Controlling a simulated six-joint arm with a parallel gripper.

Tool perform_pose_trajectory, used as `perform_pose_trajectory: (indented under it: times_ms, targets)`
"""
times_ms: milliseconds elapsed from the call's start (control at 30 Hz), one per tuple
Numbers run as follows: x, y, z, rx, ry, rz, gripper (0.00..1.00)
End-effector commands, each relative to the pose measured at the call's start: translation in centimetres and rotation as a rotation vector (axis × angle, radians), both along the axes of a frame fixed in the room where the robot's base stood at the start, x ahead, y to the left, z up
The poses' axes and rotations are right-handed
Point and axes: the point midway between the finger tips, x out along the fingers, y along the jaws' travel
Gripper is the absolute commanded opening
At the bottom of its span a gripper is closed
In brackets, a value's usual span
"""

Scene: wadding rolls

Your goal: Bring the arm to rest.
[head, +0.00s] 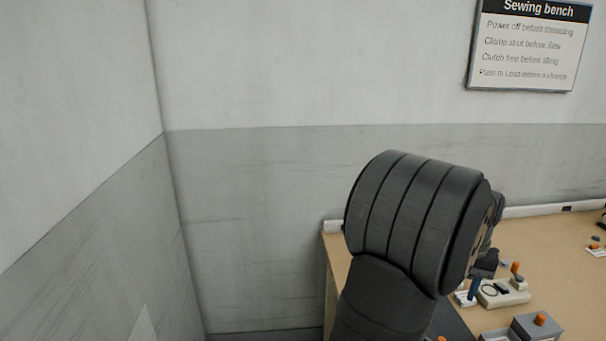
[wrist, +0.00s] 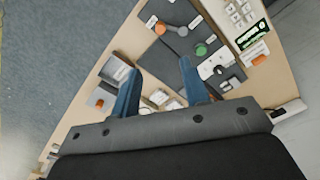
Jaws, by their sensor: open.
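My gripper (wrist: 160,88) shows in the wrist view with its two blue fingers apart and nothing between them. It is above the wooden bench (wrist: 120,48), which carries small devices and panels. In the head view my dark arm fills the middle right and hides part of the bench (head: 555,250). A small blue part low beside the arm may be a fingertip of my gripper, but the arm hides most of it.
A grey panel with green and orange knobs (wrist: 201,50) lies beyond the fingers. Grey boxes with orange buttons (head: 540,321) stand at the bench's front. A sign (head: 528,45) hangs on the back wall. Open floor (wrist: 50,60) lies left of the bench in the wrist view.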

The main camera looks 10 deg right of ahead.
Motion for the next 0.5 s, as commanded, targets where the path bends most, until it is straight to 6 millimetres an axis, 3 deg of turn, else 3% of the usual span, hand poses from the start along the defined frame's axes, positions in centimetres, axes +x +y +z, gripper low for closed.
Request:
perform_pose_trajectory:
  times_ms: [500]
  targets:
    - [-0.1, 0.0, -9.5, 0.004, 0.003, 0.000, 0.41]
